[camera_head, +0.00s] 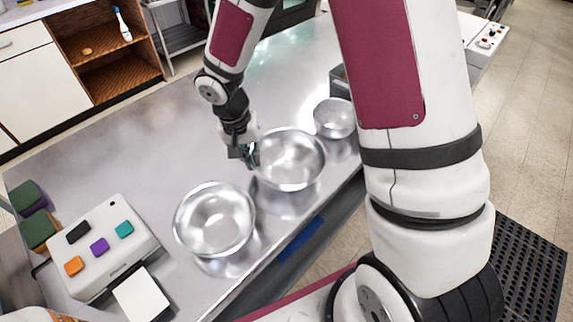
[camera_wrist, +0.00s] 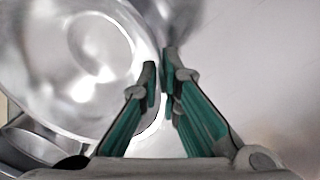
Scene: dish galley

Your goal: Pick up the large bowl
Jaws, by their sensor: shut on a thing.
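The large steel bowl (camera_head: 290,160) is in the middle of the row of bowls in the head view, upright with its mouth up. My gripper (camera_head: 247,155) is at its left rim, reaching down from above. In the wrist view the large bowl (camera_wrist: 75,60) fills the upper left, and my gripper (camera_wrist: 158,80) has its green-padded fingers close together on the rim. I cannot tell for sure whether the bowl's base touches the counter.
Another steel bowl (camera_head: 214,220) stands nearer on the counter (camera_head: 110,150), and a smaller bowl (camera_head: 335,118) stands to the right. A white box with coloured buttons (camera_head: 103,248) and green-topped blocks (camera_head: 38,233) are at the left. The counter's left middle is clear.

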